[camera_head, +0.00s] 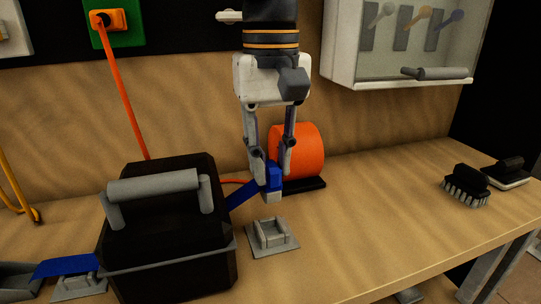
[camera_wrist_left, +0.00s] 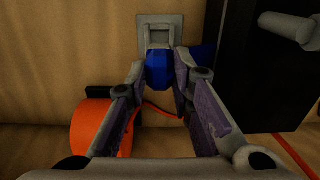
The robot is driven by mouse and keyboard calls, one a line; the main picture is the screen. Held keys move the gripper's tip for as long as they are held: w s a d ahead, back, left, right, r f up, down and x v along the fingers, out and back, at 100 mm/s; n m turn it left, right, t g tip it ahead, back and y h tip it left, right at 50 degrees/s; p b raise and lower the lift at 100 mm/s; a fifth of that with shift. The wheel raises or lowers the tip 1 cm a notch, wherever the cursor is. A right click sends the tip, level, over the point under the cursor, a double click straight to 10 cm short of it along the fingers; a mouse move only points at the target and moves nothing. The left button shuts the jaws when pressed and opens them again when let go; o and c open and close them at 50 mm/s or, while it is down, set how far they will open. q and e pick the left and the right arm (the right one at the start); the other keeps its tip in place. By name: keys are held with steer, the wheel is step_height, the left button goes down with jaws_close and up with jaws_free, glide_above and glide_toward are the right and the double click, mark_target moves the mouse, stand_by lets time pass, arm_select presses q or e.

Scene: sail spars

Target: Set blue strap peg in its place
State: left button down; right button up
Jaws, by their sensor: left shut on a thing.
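The blue strap peg (camera_head: 273,176) is held between the fingers of my left gripper (camera_head: 272,170), which points down. The peg has a grey lower end and hangs just above and behind a grey square socket (camera_head: 270,235) on the bench. A blue strap (camera_head: 240,196) runs from the peg towards the black case and shows again on its left side, at another grey plate (camera_head: 80,287). In the left wrist view the peg (camera_wrist_left: 160,70) sits between the fingertips, with the socket (camera_wrist_left: 160,32) beyond it. My right gripper is not in view.
A black case (camera_head: 165,255) with a grey handle stands left of the socket. An orange reel (camera_head: 300,148) on a black base is behind the gripper. Brushes (camera_head: 466,186) lie at the right. The bench (camera_head: 370,220) is clear between.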

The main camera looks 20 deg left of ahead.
mark_target(271, 203)
arm_select(q)
steer(key=shift+s, duration=0.15)
steer(key=shift+f, duration=2.25)
steer(key=shift+f, duration=1.45)
steer(key=shift+f, duration=0.2)
steer(key=c, duration=1.3)
jaws_free()
